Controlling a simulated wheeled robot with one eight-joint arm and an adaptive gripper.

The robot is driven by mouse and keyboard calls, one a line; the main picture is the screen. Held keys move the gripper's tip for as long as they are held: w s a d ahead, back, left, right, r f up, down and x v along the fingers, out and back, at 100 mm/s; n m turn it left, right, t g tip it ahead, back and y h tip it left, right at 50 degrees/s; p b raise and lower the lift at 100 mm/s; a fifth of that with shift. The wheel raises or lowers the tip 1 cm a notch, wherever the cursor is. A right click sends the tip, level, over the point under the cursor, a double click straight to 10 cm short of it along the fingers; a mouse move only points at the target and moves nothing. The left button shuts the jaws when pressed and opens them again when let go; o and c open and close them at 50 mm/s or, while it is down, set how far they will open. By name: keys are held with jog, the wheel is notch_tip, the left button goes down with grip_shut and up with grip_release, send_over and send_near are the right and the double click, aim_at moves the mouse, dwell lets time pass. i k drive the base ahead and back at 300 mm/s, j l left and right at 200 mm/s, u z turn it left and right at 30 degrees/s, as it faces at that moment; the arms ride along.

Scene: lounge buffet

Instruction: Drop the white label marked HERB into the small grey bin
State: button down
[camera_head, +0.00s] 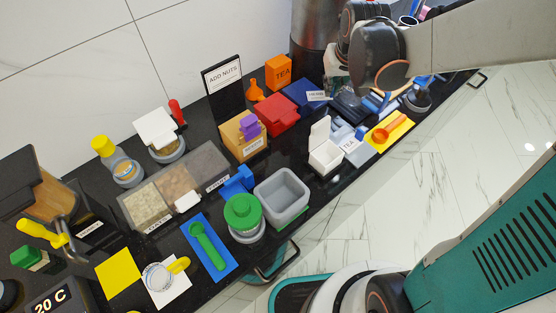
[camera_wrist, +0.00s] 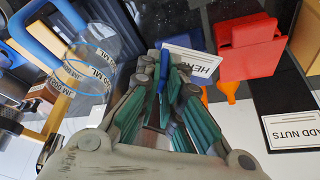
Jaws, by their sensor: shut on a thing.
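The white HERB label (camera_head: 317,96) shows at the left of my gripper (camera_head: 338,88), over the dark blue box at the back of the counter. In the wrist view the HERB label (camera_wrist: 192,62) appears upside down at the fingertips, with a narrow blue piece between the teal fingers. My gripper (camera_wrist: 174,82) is shut on the label, though the exact contact is partly hidden by the fingers. The small grey bin (camera_head: 290,213) stands near the front edge of the counter, well to the lower left of my gripper; it looks empty.
A white open-lidded box (camera_head: 325,158) stands between gripper and bin. A green-lidded jar (camera_head: 243,212) stands beside the bin. A clear jug (camera_wrist: 92,65) is close in the wrist view.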

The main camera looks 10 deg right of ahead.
aim_at(283, 203)
jog(key=z, duration=0.45)
jog(key=k+l+z, duration=0.1)
jog(key=z, duration=0.35)
jog(key=l+z, duration=0.15)
jog(key=z, duration=0.3)
jog(key=k+l+z, duration=0.1)
jog(key=z, duration=0.35)
jog(key=l+z, duration=0.15)
jog(key=z, duration=0.3)
jog(key=l+z, duration=0.1)
jog(key=z, duration=0.4)
jog(key=l+z, duration=0.15)
jog(key=z, duration=0.3)
jog(key=k+l+z, duration=0.1)
jog(key=z, duration=0.4)
jog(key=l+z, duration=0.15)
jog(key=z, duration=0.35)
jog(key=l+z, duration=0.55)
jog(key=l+u, duration=0.1)
jog(key=u, duration=0.4)
jog(key=k+l+u, duration=0.1)
jog(key=u, duration=0.35)
jog(key=k+u, duration=0.15)
jog(key=u, duration=3.6)
